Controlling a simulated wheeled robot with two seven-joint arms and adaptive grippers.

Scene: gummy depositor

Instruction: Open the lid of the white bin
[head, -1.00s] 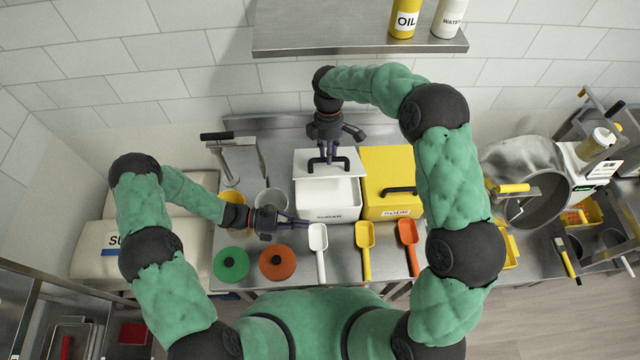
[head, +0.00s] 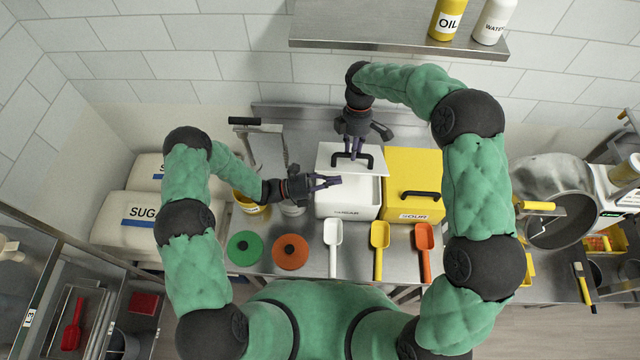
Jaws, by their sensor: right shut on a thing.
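The white bin (head: 346,203), labelled SUGAR, stands on the steel table beside the yellow bin. Its white lid (head: 338,154) has a black handle (head: 366,160) and is lifted at the back of the bin, showing part of the white interior. My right gripper (head: 354,154) reaches down from behind and is shut on the lid handle. My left gripper (head: 338,181) is at the bin's left front edge, its fingers apart and pointing right, with nothing between them. I cannot tell whether it touches the bin.
The yellow bin (head: 413,181), labelled SOUR, is closed. White (head: 333,235), yellow (head: 380,237) and orange (head: 424,238) scoops lie in front. Green (head: 244,247) and orange (head: 290,251) round lids lie at the front left. A shelf (head: 390,42) with bottles hangs above.

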